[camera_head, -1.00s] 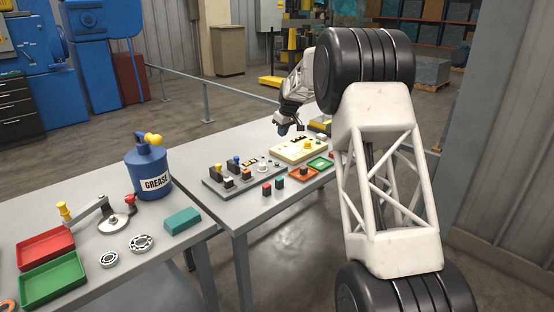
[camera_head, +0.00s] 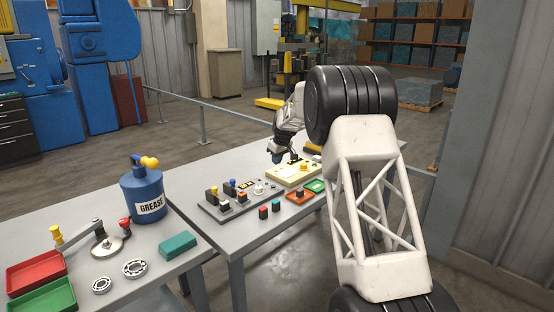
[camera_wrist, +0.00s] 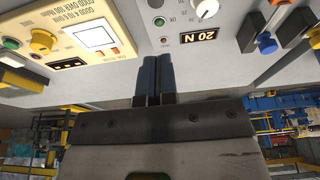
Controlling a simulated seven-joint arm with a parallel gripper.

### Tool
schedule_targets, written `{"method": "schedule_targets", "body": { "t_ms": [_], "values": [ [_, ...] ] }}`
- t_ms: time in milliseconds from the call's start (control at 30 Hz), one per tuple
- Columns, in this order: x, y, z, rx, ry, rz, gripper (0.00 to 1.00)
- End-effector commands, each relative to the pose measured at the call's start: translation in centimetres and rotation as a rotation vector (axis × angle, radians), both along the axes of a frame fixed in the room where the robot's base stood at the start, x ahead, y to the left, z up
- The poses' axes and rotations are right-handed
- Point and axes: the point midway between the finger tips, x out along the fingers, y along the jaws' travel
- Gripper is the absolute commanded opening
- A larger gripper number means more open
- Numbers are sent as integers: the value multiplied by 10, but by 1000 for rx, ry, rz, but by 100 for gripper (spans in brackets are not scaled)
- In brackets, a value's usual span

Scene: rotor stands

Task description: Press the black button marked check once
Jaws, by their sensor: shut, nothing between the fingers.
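I cannot pick out a black button marked check in either view. In the head view, a grey control panel (camera_head: 236,205) with knobs and a small display lies on the right table. My gripper (camera_head: 276,158) is above the far side of these. Contact cannot be told.
The left table holds a blue grease can (camera_head: 143,193), a crank tool (camera_head: 103,241), bearings (camera_head: 134,268) and a teal block (camera_head: 178,245).

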Motion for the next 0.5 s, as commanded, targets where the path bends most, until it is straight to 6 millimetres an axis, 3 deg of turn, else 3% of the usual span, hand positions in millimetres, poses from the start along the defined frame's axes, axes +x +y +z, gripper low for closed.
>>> {"method": "schedule_targets", "body": {
  "t_ms": [500],
  "values": [
    [14, 15, -71, 0, 3, 1, 0]
  ]
}}
